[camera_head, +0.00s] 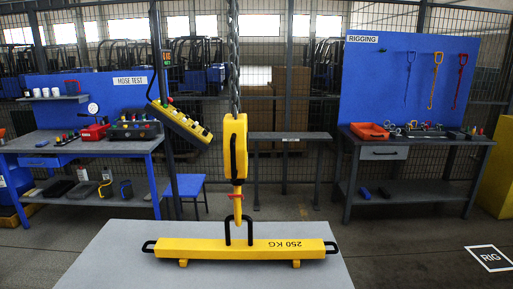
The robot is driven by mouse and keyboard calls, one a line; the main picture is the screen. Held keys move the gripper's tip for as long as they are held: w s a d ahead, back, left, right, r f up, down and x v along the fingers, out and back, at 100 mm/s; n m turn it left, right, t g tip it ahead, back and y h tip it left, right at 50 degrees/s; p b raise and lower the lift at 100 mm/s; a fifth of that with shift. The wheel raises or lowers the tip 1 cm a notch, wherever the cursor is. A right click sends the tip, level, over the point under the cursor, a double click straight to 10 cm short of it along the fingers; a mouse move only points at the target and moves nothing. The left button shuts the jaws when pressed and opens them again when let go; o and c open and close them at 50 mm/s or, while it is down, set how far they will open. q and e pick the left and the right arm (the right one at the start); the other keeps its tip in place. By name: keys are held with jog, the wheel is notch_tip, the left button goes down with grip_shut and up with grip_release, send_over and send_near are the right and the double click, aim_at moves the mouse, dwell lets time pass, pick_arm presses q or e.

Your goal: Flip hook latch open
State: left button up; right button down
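A yellow hook block (235,148) hangs on a dark chain (234,60) near the middle of the view. A yellow hook (238,207) points down below it. A small red part (243,195), which looks like the latch, crosses the hook near its top; whether it is open or shut is too small to tell. The hook's lower end overlaps the black loop (250,232) on a yellow 250 KG bar (205,248); whether it passes through the loop is unclear. Neither of my grippers is in view.
The bar lies on a grey table (105,262). A yellow push-button pendant (182,122) hangs left of the hook block. A hose test bench (80,143) stands back left, and a rigging bench (415,140) back right. Space around the hook is clear.

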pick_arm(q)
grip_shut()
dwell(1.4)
